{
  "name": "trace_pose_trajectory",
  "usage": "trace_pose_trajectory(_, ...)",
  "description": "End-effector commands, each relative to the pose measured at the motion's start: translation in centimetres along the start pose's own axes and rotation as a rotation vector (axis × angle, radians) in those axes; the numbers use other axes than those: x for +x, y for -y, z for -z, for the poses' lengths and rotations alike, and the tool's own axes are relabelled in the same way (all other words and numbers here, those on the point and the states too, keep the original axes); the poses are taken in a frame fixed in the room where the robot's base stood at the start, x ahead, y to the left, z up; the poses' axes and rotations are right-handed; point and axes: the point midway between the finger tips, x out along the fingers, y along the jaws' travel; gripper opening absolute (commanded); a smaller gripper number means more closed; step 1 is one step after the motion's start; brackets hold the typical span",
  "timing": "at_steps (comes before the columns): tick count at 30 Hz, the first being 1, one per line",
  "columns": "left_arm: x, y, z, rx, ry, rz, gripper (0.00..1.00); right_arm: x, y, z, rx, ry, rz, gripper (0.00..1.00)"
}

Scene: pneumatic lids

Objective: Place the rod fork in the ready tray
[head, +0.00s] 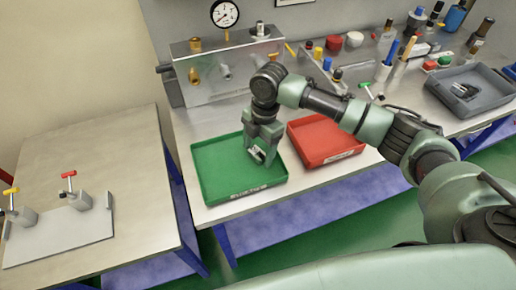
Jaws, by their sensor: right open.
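The rod fork, a small pale metal piece (258,153), shows at the fingertips of my right gripper (261,149), over the right part of the green tray (222,185). The gripper points down and is open. I cannot tell whether the piece rests on the tray floor or touches a finger. The fingers hide part of it. The green tray has a label on its front wall that is too small to read, so I cannot confirm it as the ready tray. My left gripper is out of view.
A red tray (326,161) stands right of the green one. A grey tray (470,92) with dark parts is at far right. A side table at left bears a plate with valves (60,236).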

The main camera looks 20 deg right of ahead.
Motion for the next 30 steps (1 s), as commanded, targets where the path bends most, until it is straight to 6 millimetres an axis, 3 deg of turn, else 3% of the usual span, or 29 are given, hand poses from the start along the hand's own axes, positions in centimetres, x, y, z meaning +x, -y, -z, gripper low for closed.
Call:
trace_pose_trajectory(7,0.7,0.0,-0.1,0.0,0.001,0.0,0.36,-2.0,-0.1,-0.1,-0.002,0.001,-0.004,0.7)
trace_pose_trajectory(15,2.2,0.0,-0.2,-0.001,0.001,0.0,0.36,-7.8,-0.1,-0.1,-0.001,0.002,-0.006,0.7)
trace_pose_trajectory(21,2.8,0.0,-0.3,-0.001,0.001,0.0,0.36,-11.0,-0.1,0.0,0.0,0.0,-0.003,0.7)
trace_pose_trajectory(30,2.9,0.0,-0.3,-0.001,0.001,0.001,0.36,-12.2,0.0,0.0,0.0,0.0,0.001,0.7)
